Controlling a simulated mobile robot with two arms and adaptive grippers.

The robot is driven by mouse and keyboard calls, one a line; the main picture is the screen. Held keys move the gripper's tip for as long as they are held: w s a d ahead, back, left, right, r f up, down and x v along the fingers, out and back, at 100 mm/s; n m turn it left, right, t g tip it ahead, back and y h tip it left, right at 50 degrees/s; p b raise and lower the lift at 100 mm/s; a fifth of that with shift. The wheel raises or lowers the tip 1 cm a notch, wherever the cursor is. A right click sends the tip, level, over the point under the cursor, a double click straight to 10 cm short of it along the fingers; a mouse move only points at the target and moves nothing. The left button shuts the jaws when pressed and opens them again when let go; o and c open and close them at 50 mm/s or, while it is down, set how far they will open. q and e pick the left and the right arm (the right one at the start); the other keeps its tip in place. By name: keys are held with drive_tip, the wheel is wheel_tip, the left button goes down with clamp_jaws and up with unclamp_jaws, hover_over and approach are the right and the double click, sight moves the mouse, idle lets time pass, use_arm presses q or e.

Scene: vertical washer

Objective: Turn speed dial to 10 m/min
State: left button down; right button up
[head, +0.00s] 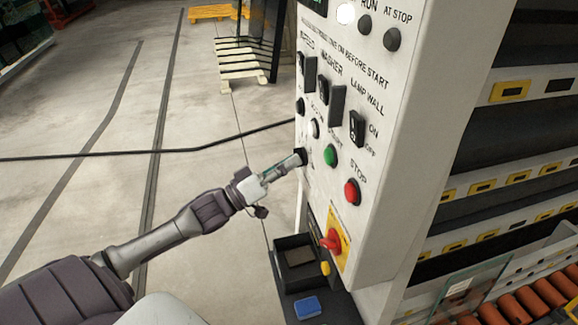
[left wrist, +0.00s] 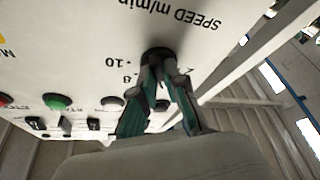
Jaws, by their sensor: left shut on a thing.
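The white control panel (head: 340,110) stands right of centre in the head view. The black speed dial (head: 302,155) is low on the panel's left side. My left gripper (head: 291,162) reaches it from the left and is shut on it. In the left wrist view the panel is upside down, and the dial (left wrist: 157,54) sits between the fingertips of my gripper (left wrist: 160,72). The label "SPEED m/min" and the marks 8 and 10 show beside the dial. The fingers hide part of the dial, so I cannot tell its pointer setting. My right gripper is out of view.
A green button (head: 330,155), a red stop button (head: 352,192) and a red rotary switch (head: 333,240) on a yellow plate are close by. Below is a black tray (head: 297,256) and a blue sponge-like block (head: 307,308). The floor at left is open, crossed by a cable.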

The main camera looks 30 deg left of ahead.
use_arm(q)
drive_tip(key=m+g+h+b, duration=0.2)
drive_tip(key=m+g+b, duration=0.1)
drive_tip(key=m, duration=0.7)
drive_tip(key=m+g+h+b, duration=0.2)
drive_tip(key=m+g+b, duration=0.2)
drive_tip(key=m, duration=0.5)
drive_tip(key=w+a+m+g+h+b, duration=0.1)
drive_tip(key=m+g+h+b, duration=0.1)
drive_tip(key=m+b, duration=0.5)
drive_tip(key=shift+a+r+m+g+h, duration=0.15)
drive_tip(key=shift+m+g, duration=0.25)
drive_tip(key=shift+m, duration=0.5)
drive_tip(key=shift+d+r+m+g+h, duration=0.15)
drive_tip(key=shift+m+g, duration=0.25)
drive_tip(key=shift+m, duration=0.5)
drive_tip(key=shift+a, duration=0.1)
drive_tip(key=c, duration=1.2)
unclamp_jaws()
drive_tip(key=r+v, duration=0.1)
drive_tip(key=v, duration=1.1)
drive_tip(key=shift+f, duration=0.35)
